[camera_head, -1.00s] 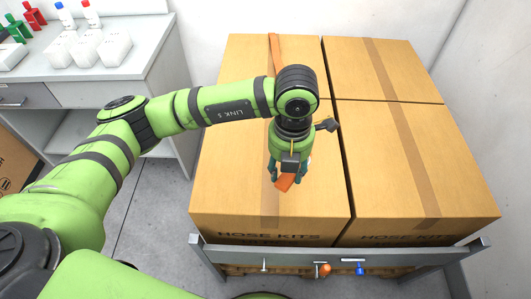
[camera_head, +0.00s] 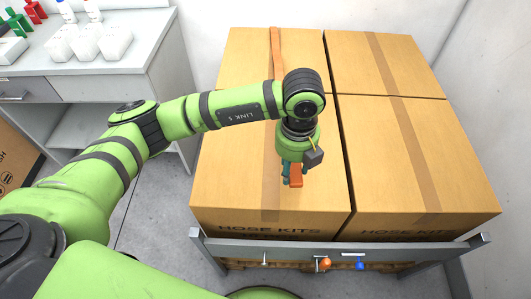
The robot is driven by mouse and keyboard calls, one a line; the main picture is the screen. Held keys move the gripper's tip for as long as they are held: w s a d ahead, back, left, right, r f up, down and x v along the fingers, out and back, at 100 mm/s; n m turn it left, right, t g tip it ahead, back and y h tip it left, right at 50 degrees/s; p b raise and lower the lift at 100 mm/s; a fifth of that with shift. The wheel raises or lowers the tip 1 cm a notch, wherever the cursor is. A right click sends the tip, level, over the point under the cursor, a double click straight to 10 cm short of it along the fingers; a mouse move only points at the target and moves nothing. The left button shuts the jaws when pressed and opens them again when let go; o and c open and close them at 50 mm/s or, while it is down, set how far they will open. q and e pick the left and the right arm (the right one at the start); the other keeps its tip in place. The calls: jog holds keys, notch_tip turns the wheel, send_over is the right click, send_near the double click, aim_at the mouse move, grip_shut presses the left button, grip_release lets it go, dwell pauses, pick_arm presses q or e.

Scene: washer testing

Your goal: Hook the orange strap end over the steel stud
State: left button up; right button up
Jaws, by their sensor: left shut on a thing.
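My left gripper (camera_head: 292,181) is shut on the orange strap end (camera_head: 296,172). It holds it above the front part of the left carton, short of the front rail. The orange strap (camera_head: 276,50) also shows on the carton's far part; its run towards my gripper is hidden behind my arm. The steel stud (camera_head: 264,258) is a small pale peg on the front rail, below and left of my gripper in the picture. The strap end is apart from the stud. My right gripper is not in view.
Large cartons marked HOSE KITS (camera_head: 405,190) stand behind the metal front rail (camera_head: 400,248). An orange knob (camera_head: 324,263) and a blue part (camera_head: 360,263) sit on the rail right of the stud. A workbench (camera_head: 140,47) with white containers stands at the left.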

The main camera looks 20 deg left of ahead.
pick_arm(q)
jog(key=p, duration=0.1)
send_over(264, 169)
notch_tip(264, 169, down, 6)
jog(key=shift+d+r, duration=0.1)
jog(key=shift+r, duration=0.05)
notch_tip(264, 169, down, 3)
jog(key=shift+f+p, duration=0.15)
jog(key=shift+p, duration=0.6)
jog(key=shift+w+f, duration=0.1)
jog(key=shift+f, duration=0.1)
jog(key=shift+f, duration=0.1)
jog(key=shift+f+b, duration=0.15)
jog(key=shift+b, duration=0.15)
jog(key=o, duration=1.3)
jog(key=shift+a+r+b, duration=0.15)
jog(key=shift+r+b, duration=0.25)
jog(key=shift+r, duration=1.4)
jog(key=shift+a+r+b, duration=0.1)
jog(key=shift+r+b, duration=0.25)
jog(key=shift+r, duration=1.45)
